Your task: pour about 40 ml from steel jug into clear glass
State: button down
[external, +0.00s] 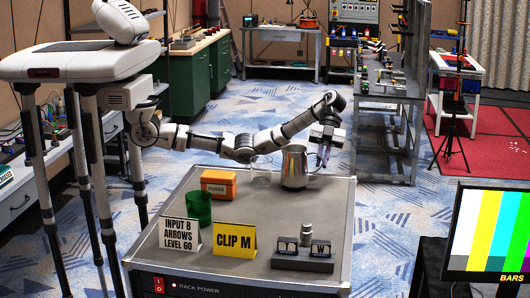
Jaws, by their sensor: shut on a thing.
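The steel jug (294,169) is upright at the far side of the grey-topped cart (225,256). I cannot tell whether its base touches the top. My gripper (323,157) comes down from above right and is shut on the jug at its handle side; the fingertips are small here and partly merge with the handle. The clear glass (260,171) stands just left of the jug, apart from my fingers. It is faint, and its contents cannot be made out. The liquid inside the jug is hidden by its wall.
An orange box (218,185) and a green tumbler (198,208) stand left of the glass. A white sign (180,234), a yellow sign (235,240) and a grey block (302,260) with lettered tiles line the front. The cart's middle and right side are clear.

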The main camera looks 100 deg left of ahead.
jog(key=shift+r, duration=0.15)
jog(key=s+r+m+t+h+b, duration=0.1)
jog(key=s+r+m+t+b, duration=0.5)
jog(key=s+r+t+b, duration=0.2)
jog(key=s+r+t, duration=0.2)
jog(key=s+r, duration=0.2)
jog(key=r, duration=0.1)
jog(key=shift+s+m+t+h, duration=0.3)
jog(key=shift+s, duration=0.05)
dwell(0.9)
jog(key=shift+s+r+m+t+b, duration=0.4)
jog(key=shift+t+b, duration=0.2)
jog(key=shift+b, duration=0.35)
jog(key=shift+w, duration=0.15)
